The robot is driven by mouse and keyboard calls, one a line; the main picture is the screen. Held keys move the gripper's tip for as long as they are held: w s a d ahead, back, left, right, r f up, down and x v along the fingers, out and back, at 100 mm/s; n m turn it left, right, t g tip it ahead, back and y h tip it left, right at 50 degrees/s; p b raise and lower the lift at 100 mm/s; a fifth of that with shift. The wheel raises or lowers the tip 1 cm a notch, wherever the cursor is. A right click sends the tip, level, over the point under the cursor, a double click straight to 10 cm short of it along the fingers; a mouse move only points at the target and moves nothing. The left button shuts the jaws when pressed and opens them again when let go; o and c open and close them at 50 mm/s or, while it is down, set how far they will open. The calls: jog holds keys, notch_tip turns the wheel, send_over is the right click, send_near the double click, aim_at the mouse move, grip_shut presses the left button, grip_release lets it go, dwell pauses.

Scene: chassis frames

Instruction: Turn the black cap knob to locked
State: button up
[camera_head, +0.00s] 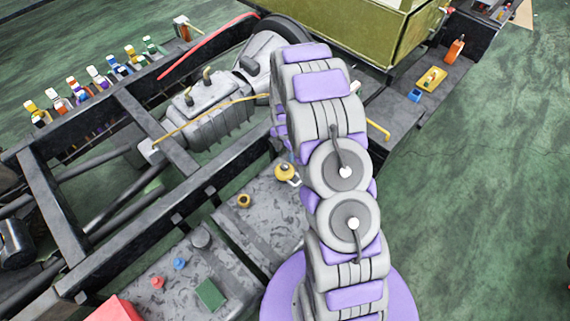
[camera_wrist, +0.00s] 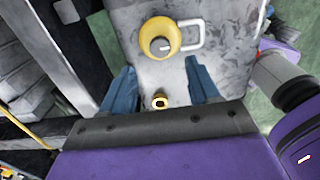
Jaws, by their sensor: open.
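A round yellow fitting (camera_wrist: 148,33) with a dark centre cap (camera_wrist: 159,46) and a pale mark on it sits on the grey tank top in the wrist view. A white rectangular loop (camera_wrist: 194,27) stands beside it. The yellow fitting also shows in the head view (camera_head: 285,170). The yellow fitting lies beyond the fingertips, untouched. The gripper is hidden behind my arm in the head view.
A small yellow ring (camera_wrist: 160,101) appears between my fingers. Dark frame rails (camera_head: 50,205) run along the left. Red (camera_head: 157,282) and blue (camera_head: 179,264) caps stand on the nearer box. Green floor (camera_head: 480,200) is clear at right.

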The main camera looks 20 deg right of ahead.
aim_at(285, 165)
jog(key=f+b, duration=0.1)
jog(key=f, duration=0.7)
jog(key=shift+a, duration=0.2)
jog(key=shift+d, duration=0.1)
jog(key=shift+c, duration=0.4)
jog(key=c, duration=1)
jog(key=shift+o, duration=0.2)
